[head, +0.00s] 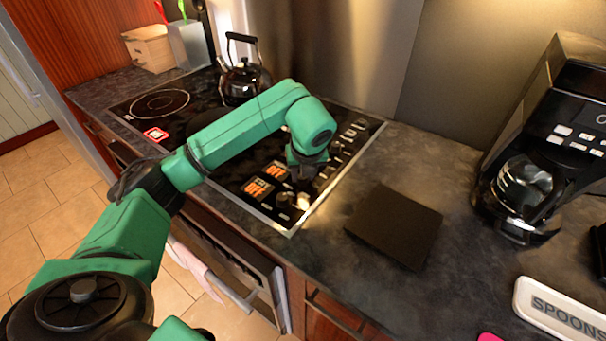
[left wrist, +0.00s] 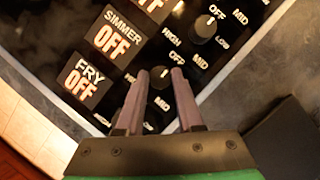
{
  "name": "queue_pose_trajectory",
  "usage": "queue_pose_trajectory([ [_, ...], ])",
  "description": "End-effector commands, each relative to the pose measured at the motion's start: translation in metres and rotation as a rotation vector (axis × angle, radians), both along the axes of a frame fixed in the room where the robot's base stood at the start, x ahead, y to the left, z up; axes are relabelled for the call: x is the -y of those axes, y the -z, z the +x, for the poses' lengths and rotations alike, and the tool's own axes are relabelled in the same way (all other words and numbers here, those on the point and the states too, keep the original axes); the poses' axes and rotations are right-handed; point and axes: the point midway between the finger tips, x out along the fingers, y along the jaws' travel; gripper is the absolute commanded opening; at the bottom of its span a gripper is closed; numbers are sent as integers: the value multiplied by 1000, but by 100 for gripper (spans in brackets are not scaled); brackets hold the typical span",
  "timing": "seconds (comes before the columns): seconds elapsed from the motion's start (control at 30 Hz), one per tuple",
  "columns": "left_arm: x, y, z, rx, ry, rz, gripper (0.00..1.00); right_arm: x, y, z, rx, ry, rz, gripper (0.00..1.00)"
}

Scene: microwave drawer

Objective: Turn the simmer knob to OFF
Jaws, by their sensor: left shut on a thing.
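The simmer knob (left wrist: 160,80) is a small dark round knob on the black cooktop panel, beside the SIMMER display (left wrist: 115,40), which reads OFF. My left gripper (left wrist: 160,73) has one finger on each side of this knob and is shut on it. The knob's pointer is too small to read surely. In the head view my left gripper (head: 303,180) reaches down to the knobs at the cooktop's front right and hides the held knob. My right gripper is not in view.
Another knob (left wrist: 204,26) sits close by, and the FRY display (left wrist: 80,82) also reads OFF. A black kettle (head: 243,78) stands at the cooktop's back. A dark square board (head: 394,226) lies right of the cooktop. A coffee maker (head: 540,140) stands farther right.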

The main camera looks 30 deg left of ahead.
Motion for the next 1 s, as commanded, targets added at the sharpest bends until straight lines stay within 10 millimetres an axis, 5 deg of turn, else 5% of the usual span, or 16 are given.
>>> queue_pose_trajectory([
  [0.2,-1,-2,1,7,-3,0,0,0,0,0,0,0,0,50],
  [0.23,-1,-2,1,7,-3,0,40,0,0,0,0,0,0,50],
  [0.3,-1,-2,1,6,-2,-1,66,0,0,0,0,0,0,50],
  [0.73,2,-8,-2,4,1,0,66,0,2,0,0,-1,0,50],
  [1.0,17,-69,-20,10,2,1,66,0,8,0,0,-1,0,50],
])
